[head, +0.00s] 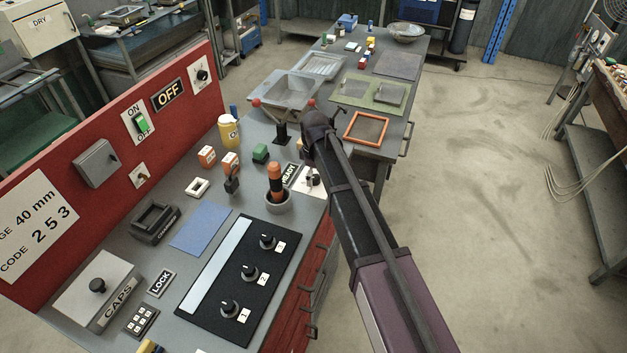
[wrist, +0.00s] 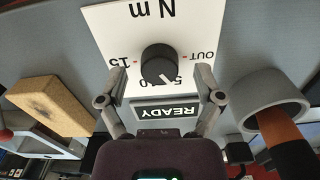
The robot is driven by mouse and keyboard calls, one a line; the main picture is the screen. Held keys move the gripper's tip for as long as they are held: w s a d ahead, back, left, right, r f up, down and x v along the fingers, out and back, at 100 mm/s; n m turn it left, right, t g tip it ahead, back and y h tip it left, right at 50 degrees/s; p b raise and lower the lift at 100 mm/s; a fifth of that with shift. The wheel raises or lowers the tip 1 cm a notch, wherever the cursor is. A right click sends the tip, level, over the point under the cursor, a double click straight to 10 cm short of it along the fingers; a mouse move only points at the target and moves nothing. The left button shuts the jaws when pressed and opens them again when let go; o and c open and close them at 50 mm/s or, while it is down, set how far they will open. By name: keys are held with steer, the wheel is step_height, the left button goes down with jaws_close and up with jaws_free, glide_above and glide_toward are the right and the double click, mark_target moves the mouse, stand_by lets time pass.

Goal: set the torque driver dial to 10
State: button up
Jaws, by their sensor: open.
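The torque driver dial (wrist: 158,66) is a round black knob with a white pointer line, on a white plate marked "N m" (wrist: 160,18). In the wrist view the pointer slants to the lower right, near small numbers that the knob partly crowds; its exact setting is hard to read. "15" stands at the left and "OUT" at the right. My gripper (wrist: 160,84) is open, one finger on each side of the knob, with gaps to it. In the head view the white dial plate (head: 321,184) shows beside my arm, largely covered.
A black READY sign (wrist: 165,110) lies beside the dial plate. A grey round holder (wrist: 277,98) with an orange-handled tool is close on the right. A tan block (wrist: 52,105) is on the left. In the head view a black panel (head: 205,318) with several knobs lies nearer.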

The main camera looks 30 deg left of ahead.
steer(key=shift+f, duration=0.25)
steer(key=shift+c, duration=0.3)
steer(key=shift+a, duration=0.1)
steer(key=c, duration=1.1)
steer(key=shift+m, duration=0.4)
steer(key=m, duration=1.1)
steer(key=shift+s, duration=0.1)
